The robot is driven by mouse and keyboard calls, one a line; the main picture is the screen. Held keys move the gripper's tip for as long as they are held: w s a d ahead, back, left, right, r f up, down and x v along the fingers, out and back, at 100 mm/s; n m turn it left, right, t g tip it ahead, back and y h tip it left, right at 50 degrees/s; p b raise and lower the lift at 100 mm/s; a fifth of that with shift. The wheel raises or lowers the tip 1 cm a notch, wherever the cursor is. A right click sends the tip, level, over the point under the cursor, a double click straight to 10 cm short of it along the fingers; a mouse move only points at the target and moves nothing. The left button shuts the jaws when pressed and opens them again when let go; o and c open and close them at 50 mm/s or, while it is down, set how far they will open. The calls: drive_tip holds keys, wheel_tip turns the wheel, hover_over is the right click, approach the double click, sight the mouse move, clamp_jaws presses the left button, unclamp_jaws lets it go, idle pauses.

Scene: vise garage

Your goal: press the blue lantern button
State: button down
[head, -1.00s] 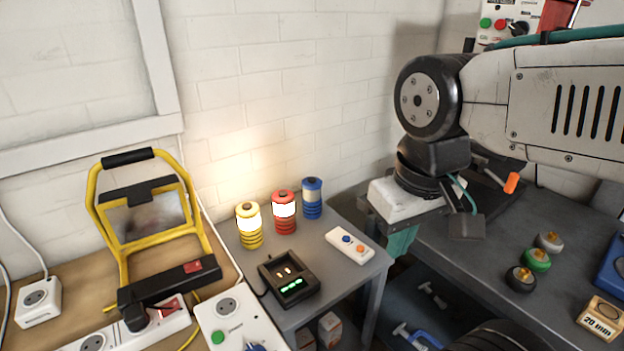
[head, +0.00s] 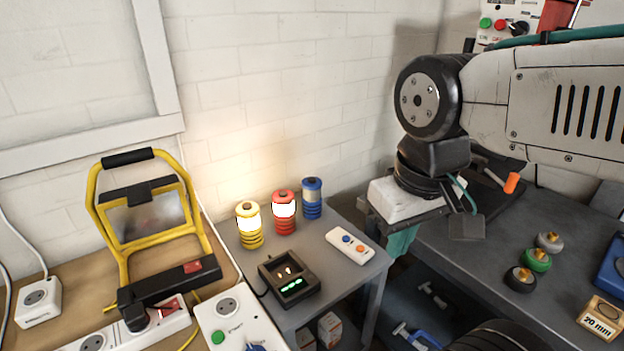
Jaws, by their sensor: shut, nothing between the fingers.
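The blue lantern (head: 312,198) stands at the back of the small grey table, to the right of the other lanterns. Its pale band looks unlit, and a dark cap shows on its top.
A lit yellow lantern (head: 249,226) and a lit red lantern (head: 284,212) stand left of the blue one. A black charger (head: 289,279) sits in front. A yellow work lamp (head: 150,225) stands left. The dark workbench (head: 475,262) on the right holds several knobs.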

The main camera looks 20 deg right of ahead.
drive_tip(key=m+t+y, duration=0.3)
drive_tip(key=m+t, duration=0.3)
drive_tip(key=t, duration=0.1)
hover_over(314, 181)
wheel_tip(314, 181, down, 4)
drive_tip(key=shift+d+r, duration=0.1)
drive_tip(key=shift+f, duration=4.4)
